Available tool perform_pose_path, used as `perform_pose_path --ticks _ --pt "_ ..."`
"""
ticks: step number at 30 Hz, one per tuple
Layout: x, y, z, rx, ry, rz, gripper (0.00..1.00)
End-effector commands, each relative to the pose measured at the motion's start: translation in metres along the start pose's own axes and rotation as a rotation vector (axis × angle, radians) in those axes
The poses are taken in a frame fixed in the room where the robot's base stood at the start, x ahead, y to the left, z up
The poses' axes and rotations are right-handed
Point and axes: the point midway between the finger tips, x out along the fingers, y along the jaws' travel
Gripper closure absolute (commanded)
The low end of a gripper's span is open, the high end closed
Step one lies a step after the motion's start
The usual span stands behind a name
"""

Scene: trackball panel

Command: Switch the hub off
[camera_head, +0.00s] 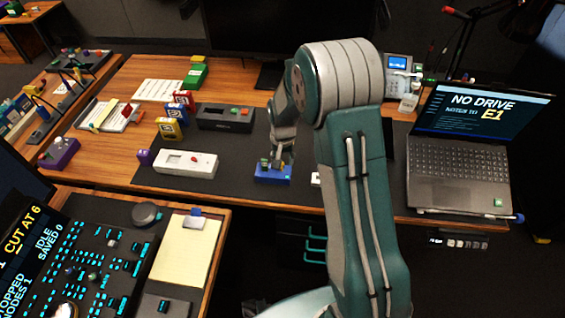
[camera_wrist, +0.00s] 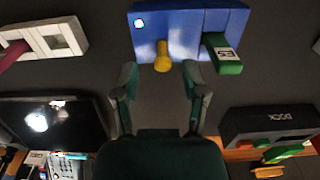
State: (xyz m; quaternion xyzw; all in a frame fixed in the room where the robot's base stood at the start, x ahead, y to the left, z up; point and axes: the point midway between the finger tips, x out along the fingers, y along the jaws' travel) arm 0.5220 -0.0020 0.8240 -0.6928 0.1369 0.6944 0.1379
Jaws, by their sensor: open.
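The hub appears to be the blue box (camera_head: 272,175) on the dark mat, partly hidden by my gripper in the head view. In the wrist view the blue hub (camera_wrist: 180,20) has a small lit white light at one corner. A yellow lever (camera_wrist: 162,58) sticks out of its near side, and a green stick (camera_wrist: 222,55) with a white label sits beside it. My gripper (camera_wrist: 160,72) is open and empty. Its fingertips are spread to either side of the yellow lever's end, just short of it, with no clear contact. In the head view my gripper (camera_head: 276,160) is at the hub.
A laptop (camera_head: 460,140) is at the right, and a monitor (camera_head: 240,45) stands at the back. The mat around the hub is mostly clear.

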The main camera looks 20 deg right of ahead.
Motion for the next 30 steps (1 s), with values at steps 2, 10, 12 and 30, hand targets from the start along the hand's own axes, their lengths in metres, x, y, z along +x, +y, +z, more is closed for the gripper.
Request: perform_pose_path --ticks 2,10,12,30 --pt "0.010 -0.001 0.001 -0.001 -0.001 0.001 0.44" --pt "0.019 -0.001 0.000 -0.002 0.001 0.000 0.44" --pt "0.019 -0.001 0.000 -0.002 0.001 0.000 0.44" --pt "0.018 0.000 0.003 -0.002 0.057 0.006 1.00"
